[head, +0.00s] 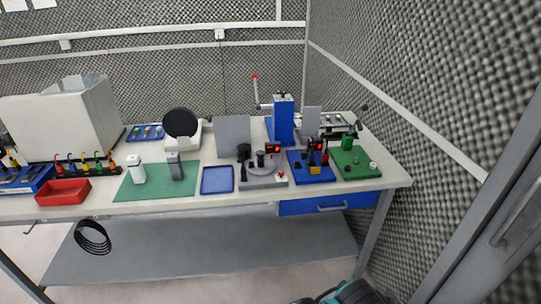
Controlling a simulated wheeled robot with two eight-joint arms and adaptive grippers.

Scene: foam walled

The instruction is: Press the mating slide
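Several small fixtures stand on the right half of the workbench; I cannot tell which part is the mating slide. A grey fixture (262,182) carries dark posts, a round grey disc and a small red display. Right of it is a blue fixture (296,172) with a yellow block (315,170) and another red display. A green-based fixture (352,172) with a green block and pale knob is farthest right. A blue lever press (284,124) with a red-tipped handle (254,76) stands upright behind them.
A red bin (63,191), green mat (125,188) and empty-looking blue tray (217,181) lie along the front of the bench. A large pale box (70,118) stands at left. A black coil (92,238) hangs below the front edge. Foam walls enclose the back and right.

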